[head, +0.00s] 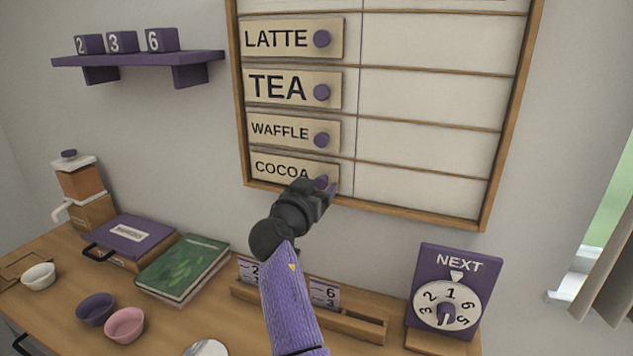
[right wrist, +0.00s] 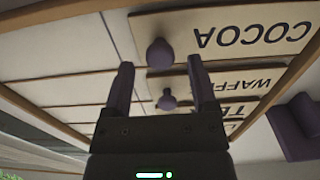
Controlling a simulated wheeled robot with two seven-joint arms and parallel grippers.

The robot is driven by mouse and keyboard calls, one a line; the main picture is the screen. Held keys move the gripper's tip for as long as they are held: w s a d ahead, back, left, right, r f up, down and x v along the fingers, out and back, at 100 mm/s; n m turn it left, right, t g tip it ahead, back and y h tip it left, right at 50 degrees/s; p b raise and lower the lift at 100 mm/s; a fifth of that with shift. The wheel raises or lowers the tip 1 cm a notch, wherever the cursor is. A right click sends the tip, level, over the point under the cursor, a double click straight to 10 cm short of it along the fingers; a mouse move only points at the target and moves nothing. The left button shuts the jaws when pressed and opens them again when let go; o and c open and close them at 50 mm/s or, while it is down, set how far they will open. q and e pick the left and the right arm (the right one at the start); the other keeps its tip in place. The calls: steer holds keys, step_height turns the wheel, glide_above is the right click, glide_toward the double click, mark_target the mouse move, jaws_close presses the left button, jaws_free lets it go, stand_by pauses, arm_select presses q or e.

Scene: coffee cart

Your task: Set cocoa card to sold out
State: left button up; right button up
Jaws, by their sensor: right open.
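The COCOA card (head: 275,169) is a wooden plate with a purple knob, in the lowest row of the left column on the wall board (head: 430,118). My right gripper (head: 328,186) is at the card's right end and partly hides it. In the right wrist view, upside down, the COCOA card (right wrist: 225,38) and its knob (right wrist: 159,53) lie ahead. My right gripper (right wrist: 162,78) is open, with its purple fingers on either side of the knob in the picture. I cannot tell whether they touch it. My left gripper is not in view.
The WAFFLE card (head: 290,131), TEA card (head: 285,88) and LATTE card (head: 285,39) sit above in the same column. The right column is empty. Below stand a NEXT dial (head: 447,305), a wooden rack (head: 355,325) and a green book (head: 182,264).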

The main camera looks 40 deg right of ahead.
steer(key=shift+x, duration=0.95)
jaws_close()
stand_by(0.7)
